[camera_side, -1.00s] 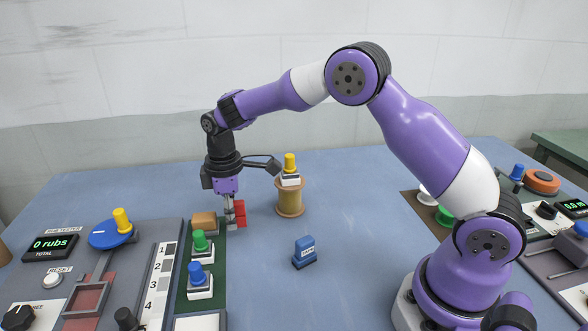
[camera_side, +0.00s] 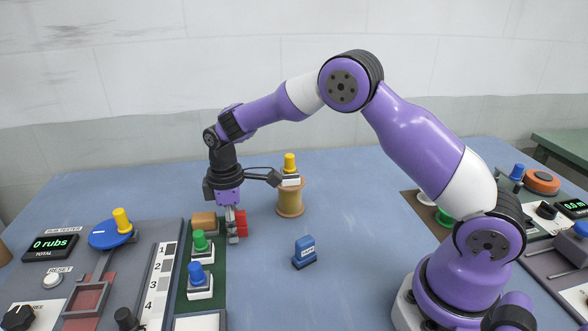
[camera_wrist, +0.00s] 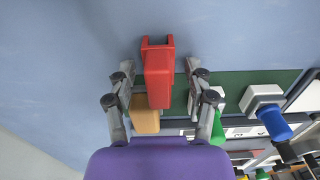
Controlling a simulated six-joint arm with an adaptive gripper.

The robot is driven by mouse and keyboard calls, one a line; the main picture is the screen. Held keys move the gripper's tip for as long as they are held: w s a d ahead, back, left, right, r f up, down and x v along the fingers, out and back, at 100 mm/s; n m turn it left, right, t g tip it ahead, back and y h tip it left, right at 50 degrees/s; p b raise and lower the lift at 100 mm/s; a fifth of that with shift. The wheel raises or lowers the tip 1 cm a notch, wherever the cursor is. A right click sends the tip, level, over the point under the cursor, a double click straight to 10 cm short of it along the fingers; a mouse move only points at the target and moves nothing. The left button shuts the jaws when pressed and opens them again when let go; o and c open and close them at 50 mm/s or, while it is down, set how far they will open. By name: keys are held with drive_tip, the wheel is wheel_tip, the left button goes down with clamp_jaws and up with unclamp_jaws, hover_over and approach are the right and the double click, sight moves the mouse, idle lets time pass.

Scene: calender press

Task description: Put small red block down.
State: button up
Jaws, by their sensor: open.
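The small red block (camera_side: 241,222) is at the right edge of the green mat (camera_side: 213,265), on or just over the blue table; contact underneath cannot be made out. My gripper (camera_side: 233,239) points down around it, and its fingers partly hide it in the side view. In the wrist view the red block (camera_wrist: 158,78) lies between the two fingers of my gripper (camera_wrist: 161,78), with a gap on each side. The jaws are open. The block's far end shows a notched red edge.
A tan block (camera_side: 204,222) is close to the left. Green (camera_side: 199,242) and blue (camera_side: 198,278) knobbed stamps stand on the mat. A spool (camera_side: 290,197) carrying a yellow-knobbed stamp (camera_side: 290,168) is right behind.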

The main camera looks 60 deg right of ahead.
wheel_tip(320, 180, up, 12)
drive_tip(key=shift+f, duration=0.1)
drive_tip(key=s+d+r+m+t, duration=0.25)
drive_tip(key=s+r+m, duration=0.25)
drive_tip(key=s+r, duration=0.5)
drive_tip(key=s+f+m+t, duration=0.3)
drive_tip(key=s+f+m, duration=0.1)
drive_tip(key=s, duration=0.6)
drive_tip(key=shift+s+d+f, duration=0.15)
drive_tip(key=shift+d+f, duration=0.15)
drive_tip(key=shift+f, duration=0.15)
